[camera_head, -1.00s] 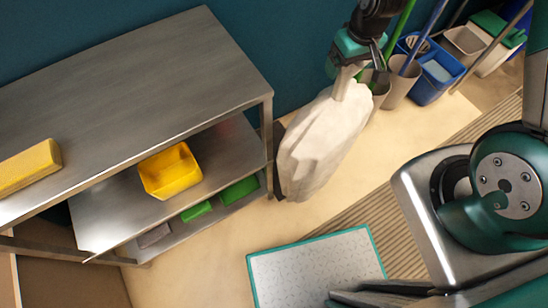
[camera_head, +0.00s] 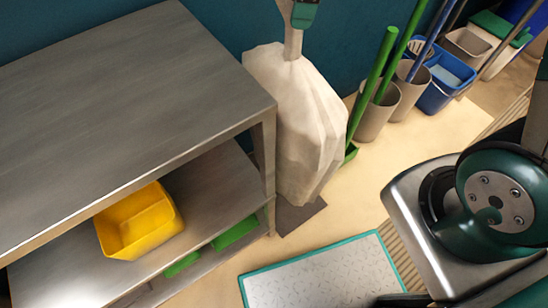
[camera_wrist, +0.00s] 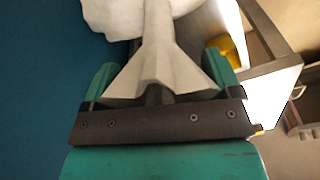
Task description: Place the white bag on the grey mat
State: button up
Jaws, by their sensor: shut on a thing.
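The white bag (camera_head: 298,125) hangs upright by its narrow neck from my gripper (camera_head: 303,14), at the top of the head view. In the wrist view, the flared end of the white bag (camera_wrist: 158,75) sits between the teal fingers of my gripper (camera_wrist: 161,93). The gripper is shut on it. A dark grey mat (camera_head: 302,217) lies on the floor at the shelf's right leg. The bag's lower end overlaps the mat in the picture and hides part of it. I cannot tell whether the bag touches it.
A metal shelf unit (camera_head: 130,105) stands close to the bag's left, with a yellow bin (camera_head: 140,222) on its lower shelf. Grey holders (camera_head: 376,117) with green poles stand to the right. A blue bucket (camera_head: 447,88) is farther right. Pale floor (camera_head: 372,185) is free in front.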

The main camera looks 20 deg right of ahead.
aim_at(299, 39)
jog(key=shift+w+a+r+n, duration=0.2)
jog(key=shift+w+n, duration=0.1)
jog(key=shift+n, duration=0.1)
notch_tip(299, 39, down, 20)
jog(key=b, duration=0.4)
jog(key=shift+a+b, duration=0.15)
jog(key=shift+b, duration=0.2)
jog(key=shift+f, duration=0.1)
